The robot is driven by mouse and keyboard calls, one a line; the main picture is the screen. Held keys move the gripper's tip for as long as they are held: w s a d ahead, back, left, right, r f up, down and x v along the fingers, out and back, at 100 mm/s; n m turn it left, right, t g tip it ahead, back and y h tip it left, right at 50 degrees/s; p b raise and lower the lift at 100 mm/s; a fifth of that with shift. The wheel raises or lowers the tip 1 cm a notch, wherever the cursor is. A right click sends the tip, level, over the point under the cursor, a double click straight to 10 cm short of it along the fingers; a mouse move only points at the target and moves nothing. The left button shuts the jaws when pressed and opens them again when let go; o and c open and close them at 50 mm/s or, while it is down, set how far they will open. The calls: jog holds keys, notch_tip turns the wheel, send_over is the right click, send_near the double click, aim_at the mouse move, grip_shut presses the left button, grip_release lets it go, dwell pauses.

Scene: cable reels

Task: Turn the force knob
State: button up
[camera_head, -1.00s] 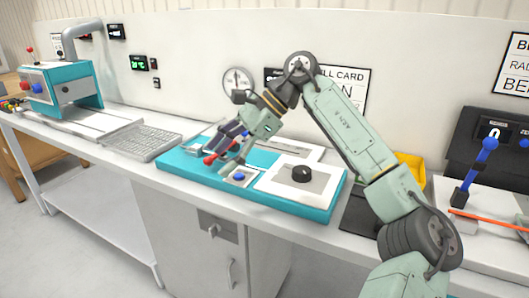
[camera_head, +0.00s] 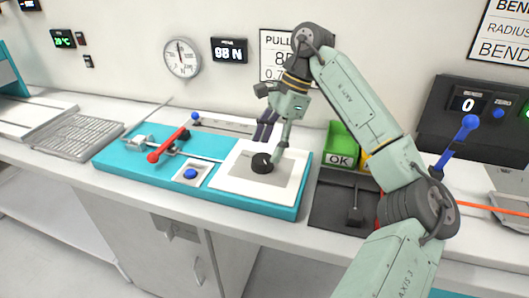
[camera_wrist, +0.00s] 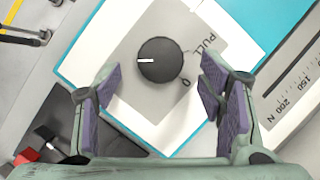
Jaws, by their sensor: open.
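The force knob (camera_head: 262,163) is a round black dial on a grey plate on the white panel of the teal tester. In the wrist view the knob (camera_wrist: 159,60) shows a white mark pointing left, with "PULL" and "0" printed to its right.
The red-handled lever (camera_head: 170,146) and blue button (camera_head: 190,174) lie left of the knob on the teal base (camera_head: 125,157). A green OK bin (camera_head: 340,147) and a dark tray (camera_head: 335,200) stand to the right. A wall display (camera_head: 229,50) reads about 90 N.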

aim_at(263, 158)
jog(key=shift+x, duration=1.65)
jog(key=shift+c, duration=0.6)
jog(key=c, duration=1)
jog(key=shift+c, duration=0.2)
jog(key=shift+f+m, duration=0.15)
jog(key=shift+m, duration=0.15)
